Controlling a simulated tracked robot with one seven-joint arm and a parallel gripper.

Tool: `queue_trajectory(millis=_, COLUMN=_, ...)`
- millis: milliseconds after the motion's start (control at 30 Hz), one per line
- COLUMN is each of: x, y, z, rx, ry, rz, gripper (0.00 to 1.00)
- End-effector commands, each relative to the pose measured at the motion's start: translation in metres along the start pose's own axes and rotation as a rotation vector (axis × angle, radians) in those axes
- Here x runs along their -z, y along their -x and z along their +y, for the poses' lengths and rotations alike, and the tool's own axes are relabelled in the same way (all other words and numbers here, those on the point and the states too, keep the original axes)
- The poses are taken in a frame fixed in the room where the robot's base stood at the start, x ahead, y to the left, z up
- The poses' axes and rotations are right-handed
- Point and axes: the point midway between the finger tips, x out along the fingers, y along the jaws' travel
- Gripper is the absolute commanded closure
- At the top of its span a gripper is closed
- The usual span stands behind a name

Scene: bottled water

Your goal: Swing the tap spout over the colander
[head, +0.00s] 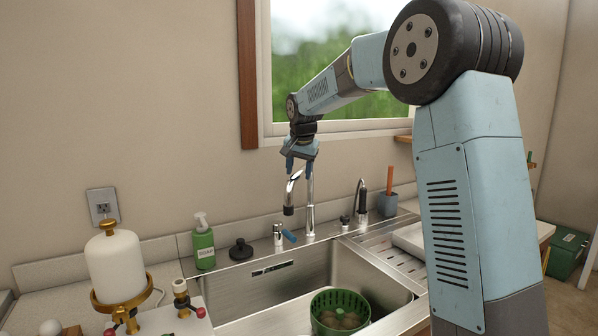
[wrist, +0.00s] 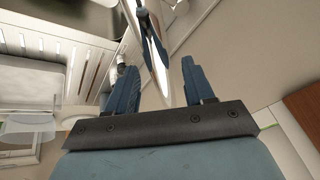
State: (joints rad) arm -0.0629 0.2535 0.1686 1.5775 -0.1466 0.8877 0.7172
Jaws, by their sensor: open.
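The chrome tap (head: 310,208) stands at the back of the steel sink (head: 270,296). Its curved spout (head: 289,197) arches to the left and ends in a dark tip over the back part of the sink. The green colander (head: 322,309) sits at the front of the basin, right of the spout tip, with round brownish things inside. My gripper (head: 299,166) is open at the top of the spout. In the wrist view the shiny spout (wrist: 152,45) reaches between my two blue fingers; whether either touches it I cannot tell.
A green bottle (head: 203,247) and black plug (head: 241,250) stand left of the tap. A blue-handled valve (head: 289,236) is close to its base. A dark-topped faucet (head: 361,200) and a cup with an orange handle (head: 387,204) stand right. The white tank (head: 117,268) is front left.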

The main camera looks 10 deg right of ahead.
Motion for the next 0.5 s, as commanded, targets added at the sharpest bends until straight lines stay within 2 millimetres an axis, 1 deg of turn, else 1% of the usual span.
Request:
queue_trajectory(millis=133, x=0.0, y=-0.005, z=-0.0001, rx=0.001, ry=0.0, rz=0.001, gripper=0.47)
queue_trajectory(millis=367, x=-0.0001, y=-0.0054, z=-0.0002, rx=0.001, ry=0.0, rz=0.001, gripper=0.47)
queue_trajectory(millis=500, x=-0.0001, y=-0.0053, z=-0.0002, rx=0.001, ry=0.0, rz=0.001, gripper=0.59)
